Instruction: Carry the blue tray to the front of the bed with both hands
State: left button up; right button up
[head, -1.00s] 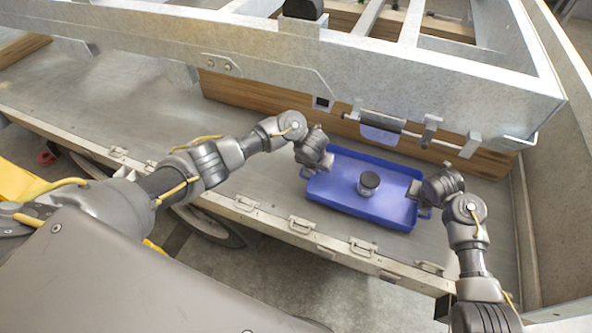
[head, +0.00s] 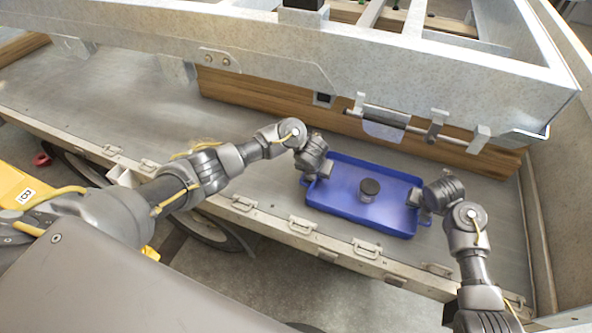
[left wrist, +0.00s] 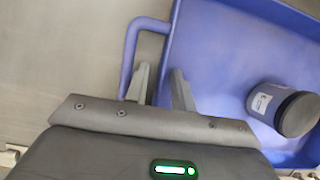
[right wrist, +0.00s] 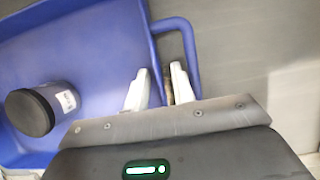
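The blue tray (head: 345,205) sits over the grey trailer bed, near the bed's right end. A small jar with a dark lid (head: 369,187) stands upright in it. My left gripper (head: 319,174) is at the tray's left end. In the left wrist view, its fingers (left wrist: 161,80) stand apart on both sides of the tray wall, one inside the handle loop (left wrist: 133,55). My right gripper (head: 421,197) is at the right end. In the right wrist view, its fingers (right wrist: 158,82) straddle the wall, with gaps, beside the right handle (right wrist: 188,50).
A wooden plank (head: 270,100) and a metal frame (head: 400,70) run along the far side of the tray. The bed's near rail (head: 305,228) carries several latches. A side wall (head: 560,200) closes the right end. The bed left of the tray is clear.

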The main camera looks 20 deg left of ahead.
pick_arm(q)
jog(key=v, duration=0.6)
jog(key=shift+d+r, duration=0.1)
jog(key=shift+r, duration=0.25)
jog(key=shift+s+r, duration=0.3)
jog(key=shift+r, duration=0.05)
pick_arm(e)
jog(key=v, duration=1.2)
